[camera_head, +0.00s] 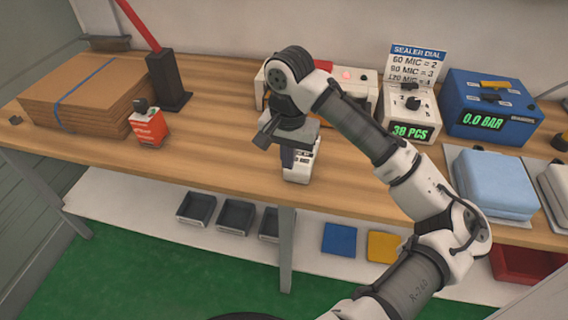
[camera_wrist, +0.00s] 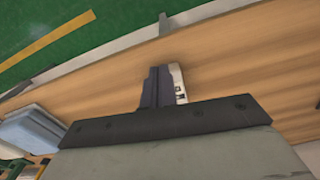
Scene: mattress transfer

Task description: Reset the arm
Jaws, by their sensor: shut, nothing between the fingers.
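My gripper (camera_head: 287,158) hangs from my arm over the front middle of the wooden bench (camera_head: 225,130), pointing down. Its dark fingers are together and hold nothing. They also show in the wrist view (camera_wrist: 153,88), over the bench top. A small white device (camera_head: 301,168) stands on the bench right beside the fingers, partly covered by them. In the wrist view only a strip of this white device (camera_wrist: 179,84) shows past the fingers. I cannot tell whether the fingers touch it.
Flat cardboard (camera_head: 80,95), a red-and-white box (camera_head: 149,128) and a dark post (camera_head: 168,82) stand left. A white sealer (camera_head: 360,88), counter box (camera_head: 408,112), blue pressure unit (camera_head: 490,105) and folded light-blue pads (camera_head: 493,180) are right. The bench left of my gripper is clear.

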